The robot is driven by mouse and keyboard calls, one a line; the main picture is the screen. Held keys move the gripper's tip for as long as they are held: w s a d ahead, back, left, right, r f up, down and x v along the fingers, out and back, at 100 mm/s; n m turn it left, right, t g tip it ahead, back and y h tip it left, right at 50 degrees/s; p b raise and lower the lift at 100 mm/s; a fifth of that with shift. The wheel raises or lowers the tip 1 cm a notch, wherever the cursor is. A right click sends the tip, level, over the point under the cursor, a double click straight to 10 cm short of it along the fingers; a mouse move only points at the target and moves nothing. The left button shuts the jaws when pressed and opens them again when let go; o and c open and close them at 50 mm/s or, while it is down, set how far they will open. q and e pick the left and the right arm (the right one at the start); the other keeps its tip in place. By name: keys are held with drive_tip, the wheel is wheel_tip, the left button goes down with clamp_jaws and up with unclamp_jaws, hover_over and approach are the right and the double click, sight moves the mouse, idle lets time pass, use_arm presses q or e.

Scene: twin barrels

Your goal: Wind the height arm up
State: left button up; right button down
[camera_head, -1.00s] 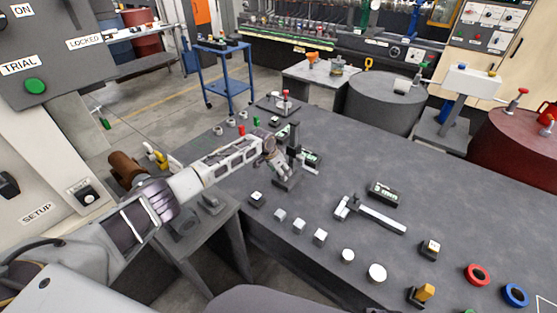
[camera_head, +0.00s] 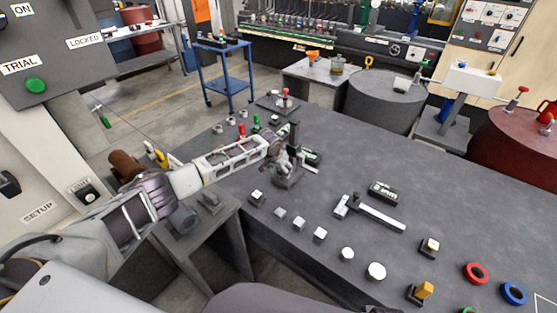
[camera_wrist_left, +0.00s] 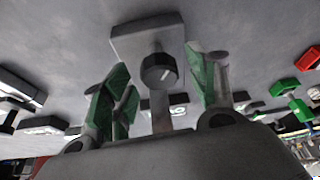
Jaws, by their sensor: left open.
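A height gauge (camera_head: 295,137) stands near the table's back left edge, with a dark upright post and a grey base. A light-coloured arm (camera_head: 309,168) sticks out low on its right side. My left gripper (camera_head: 284,161) is at the front of the gauge and hides part of the post and base. In the left wrist view a round dark knob (camera_wrist_left: 159,72) with a light mark lies between the two green-padded fingers, in front of the grey base (camera_wrist_left: 147,35). The fingers are open, with gaps visible on both sides of the knob. My right gripper is not in view.
Red (camera_head: 242,129) and green (camera_head: 256,119) pieces stand left of the gauge. A caliper (camera_head: 375,215) and a small display box (camera_head: 383,192) lie to the right. Several small blocks and discs line the front edge. The table's back middle is clear.

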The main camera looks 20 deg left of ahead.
use_arm(q)
drive_tip(key=shift+n+y+b, duration=0.4)
drive_tip(key=shift+n+y, duration=0.1)
drive_tip(key=shift+n, duration=0.8)
drive_tip(key=v, duration=0.9)
drive_tip(key=shift+s+r, duration=0.25)
drive_tip(key=shift+d, duration=0.15)
